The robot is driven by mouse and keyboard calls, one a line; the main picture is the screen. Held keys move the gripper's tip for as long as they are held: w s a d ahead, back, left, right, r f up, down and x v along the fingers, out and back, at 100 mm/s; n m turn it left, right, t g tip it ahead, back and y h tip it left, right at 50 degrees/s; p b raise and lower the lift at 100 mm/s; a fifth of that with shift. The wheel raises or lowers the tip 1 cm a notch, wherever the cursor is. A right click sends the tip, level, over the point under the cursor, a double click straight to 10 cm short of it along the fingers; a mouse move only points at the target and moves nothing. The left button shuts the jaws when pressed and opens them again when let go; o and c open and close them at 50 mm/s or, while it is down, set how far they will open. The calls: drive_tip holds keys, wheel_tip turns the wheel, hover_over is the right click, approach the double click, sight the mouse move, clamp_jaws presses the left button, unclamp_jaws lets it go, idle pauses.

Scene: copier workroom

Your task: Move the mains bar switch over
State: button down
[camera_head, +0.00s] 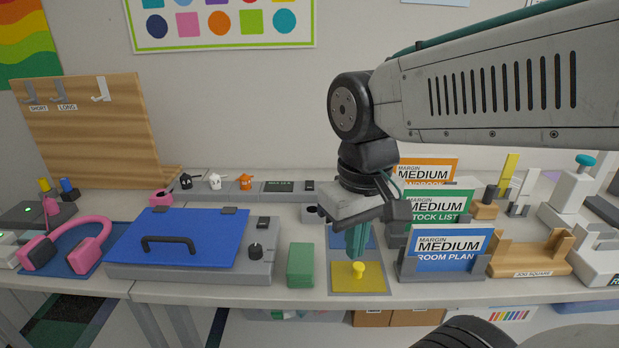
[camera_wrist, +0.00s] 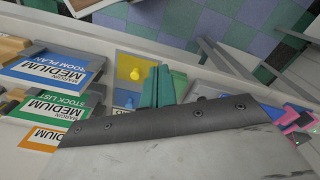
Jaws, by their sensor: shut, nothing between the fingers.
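A long grey bar that looks like the mains bar (camera_head: 229,189) runs along the back of the bench. A small dark part, perhaps its switch (camera_head: 310,186), is at its right end beside a dark label panel (camera_head: 280,186); its position is too small to tell. My gripper (camera_head: 357,242) points down, right of and nearer than the bar's end, above the board with blue and yellow squares. Its teal fingers are together and empty, and show in the wrist view (camera_wrist: 158,86). The bar cannot be made out in the wrist view.
A yellow knob (camera_head: 358,270) stands just in front of my fingers. A green block (camera_head: 300,265) and a grey case with a blue lid (camera_head: 190,238) lie left. Upright cards (camera_head: 447,248) in holders stand close on the right. Pink headphones (camera_head: 66,246) are far left.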

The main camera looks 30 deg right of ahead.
drive_tip(key=w+d+n+g, duration=0.1)
drive_tip(key=w+d, duration=0.3)
drive_tip(key=w, duration=0.5)
drive_tip(key=w+d+n, duration=0.1)
drive_tip(key=w+d, duration=0.2)
drive_tip(key=w, duration=0.7)
drive_tip(key=n+t, duration=0.2)
drive_tip(key=n, duration=0.8)
hover_over(310, 182)
drive_tip(key=s+a, duration=0.1)
drive_tip(key=s, duration=0.1)
drive_tip(key=shift+w+f+h, duration=0.15)
drive_tip(key=shift+f+h, duration=0.25)
drive_tip(key=shift+f, duration=0.15)
drive_tip(key=shift+a, duration=0.1)
drive_tip(key=f, duration=0.4)
drive_tip(key=w+f, duration=0.1)
drive_tip(key=f, duration=0.4)
drive_tip(key=d+f, duration=0.1)
drive_tip(key=f, duration=0.4)
drive_tip(key=shift+w, duration=0.2)
